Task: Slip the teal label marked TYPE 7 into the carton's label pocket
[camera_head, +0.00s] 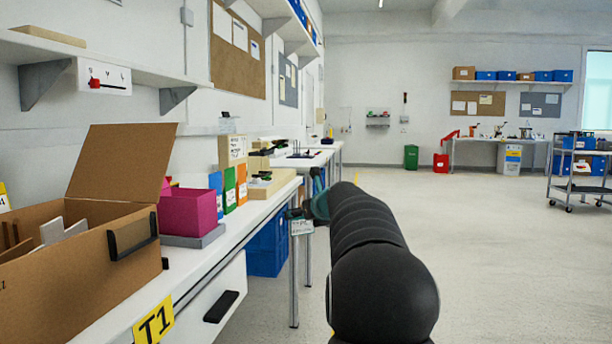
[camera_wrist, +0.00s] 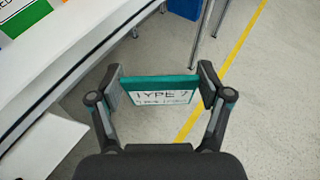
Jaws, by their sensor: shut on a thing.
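My gripper (camera_wrist: 160,90) is shut on the teal label (camera_wrist: 158,82), gripping it by its two short sides. The label has a teal upper edge and a pale face reading TYPE 7 in the wrist view. In the head view the label (camera_head: 301,227) hangs at the end of my arm, just off the bench's front edge. The open cardboard carton (camera_head: 70,285) stands on the bench at the left, lid raised. A dark-framed pocket (camera_head: 131,236) is on its right side face. The label is well apart from the carton.
A magenta bin (camera_head: 188,212) stands behind the carton, with blue, green and orange boxes (camera_head: 230,188) farther along the white bench (camera_head: 215,250). A blue crate (camera_head: 267,248) is under the bench.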

